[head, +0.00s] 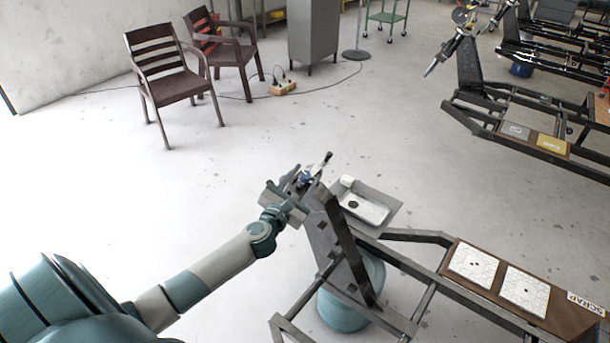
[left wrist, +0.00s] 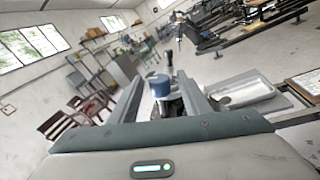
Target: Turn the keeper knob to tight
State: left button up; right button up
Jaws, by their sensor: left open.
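A blue knob, which I take to be the keeper knob (left wrist: 159,84), shows in the left wrist view between the two fingers of my left gripper (left wrist: 160,95). A dark shaft with a black tip stands behind it. In the head view the knob (head: 306,175) is a small blue and white spot at the top of a dark slanted post (head: 335,245), partly hidden by my left gripper (head: 299,182). The gripper is open, with its fingers on either side of the knob; I cannot tell whether they touch it. My right gripper is not in view.
A metal tray (head: 380,213) sits right of the post. A teal drum (head: 343,311) stands under the dark frame. A brown board (head: 568,316) with two white plates and a SCRAP label lies at right. Chairs (head: 175,88) and similar rigs stand farther back.

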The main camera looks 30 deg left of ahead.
pick_arm(q)
jog(key=shift+w, duration=0.4)
jog(key=c, duration=1)
jog(key=shift+c, duration=0.2)
